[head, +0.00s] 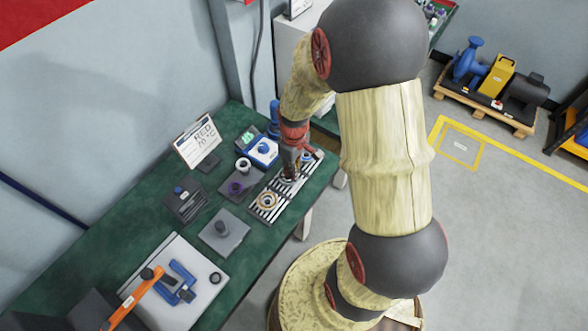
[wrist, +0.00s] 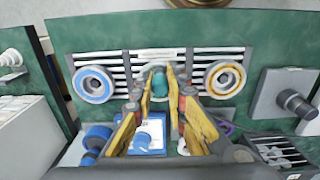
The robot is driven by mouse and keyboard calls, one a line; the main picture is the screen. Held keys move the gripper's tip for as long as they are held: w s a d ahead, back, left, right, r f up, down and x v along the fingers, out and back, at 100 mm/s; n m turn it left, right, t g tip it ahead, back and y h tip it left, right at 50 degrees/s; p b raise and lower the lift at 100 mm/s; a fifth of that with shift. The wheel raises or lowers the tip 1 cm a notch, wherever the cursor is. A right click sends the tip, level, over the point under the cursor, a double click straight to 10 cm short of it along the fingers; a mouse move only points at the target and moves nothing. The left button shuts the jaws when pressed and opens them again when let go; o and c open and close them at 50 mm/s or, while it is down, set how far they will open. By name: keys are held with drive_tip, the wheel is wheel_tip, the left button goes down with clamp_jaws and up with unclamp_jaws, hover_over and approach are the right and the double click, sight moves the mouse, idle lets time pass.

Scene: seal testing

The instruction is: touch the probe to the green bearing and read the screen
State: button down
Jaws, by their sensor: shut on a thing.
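My gripper (wrist: 162,82) is shut on a slim piece with a teal part, which I take to be the probe (wrist: 159,84). It is over the middle of the slotted rack, between a blue-ringed bearing (wrist: 93,84) and an orange-ringed bearing (wrist: 224,79). The green bearing cannot be told apart; the fingers and held piece cover the rack's middle, so contact cannot be told. In the head view my gripper (head: 289,175) points down at the rack (head: 257,210). A tilted white panel (head: 198,142) reads roughly "RED 70 °C". A small device shows a green display (head: 247,137).
A blue-and-white device (head: 263,153) stands close behind the rack. A purple-ringed part on a plate (head: 237,187), a grey block (head: 224,232) and a dark slotted box (head: 186,201) are nearby. A white case with an orange-handled tool (head: 138,299) lies at the near end of the green table.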

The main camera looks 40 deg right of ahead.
drive_tip(key=shift+f, duration=0.45)
idle(2.8)
drive_tip(key=c, duration=1.8)
unclamp_jaws()
drive_tip(key=shift+o, duration=0.6)
drive_tip(key=shift+r+p, duration=2.6)
drive_tip(key=shift+r, duration=1)
